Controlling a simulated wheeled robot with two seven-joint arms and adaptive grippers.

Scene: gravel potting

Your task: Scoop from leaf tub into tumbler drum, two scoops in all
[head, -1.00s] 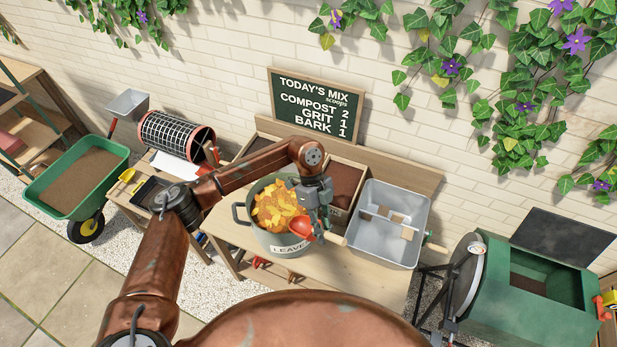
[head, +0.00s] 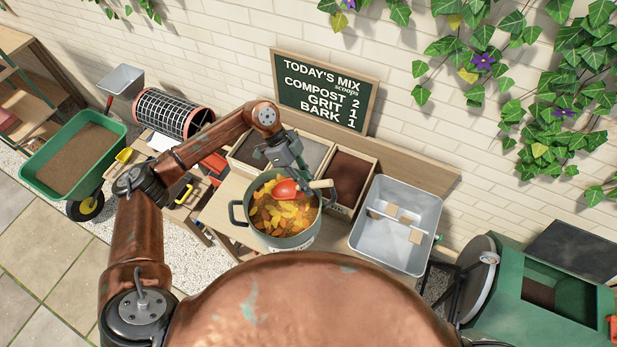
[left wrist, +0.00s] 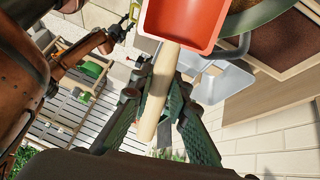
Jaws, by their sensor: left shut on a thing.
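The leaf tub (head: 237,213) is a grey-green pot of yellow and orange leaves on the bench. My left gripper (head: 303,176) is shut on the wooden handle (head: 321,184) of the red scoop, above the tub's right side. The scoop (head: 286,189) lies over the leaves in the head view; I cannot tell if it touches them. The left wrist view shows the handle (left wrist: 157,95) between the fingers and a red scoop face (left wrist: 185,20) with no leaves visible on it. The green tumbler drum (head: 572,305) stands at the right with a rectangular opening.
A grey metal tray (head: 388,249) sits right of the tub. Wooden bins (head: 348,179) stand behind it, below a chalkboard (head: 323,90). A mesh cylinder (head: 172,112) and a green wheelbarrow (head: 72,160) are at the left. My copper body hides the bench's front.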

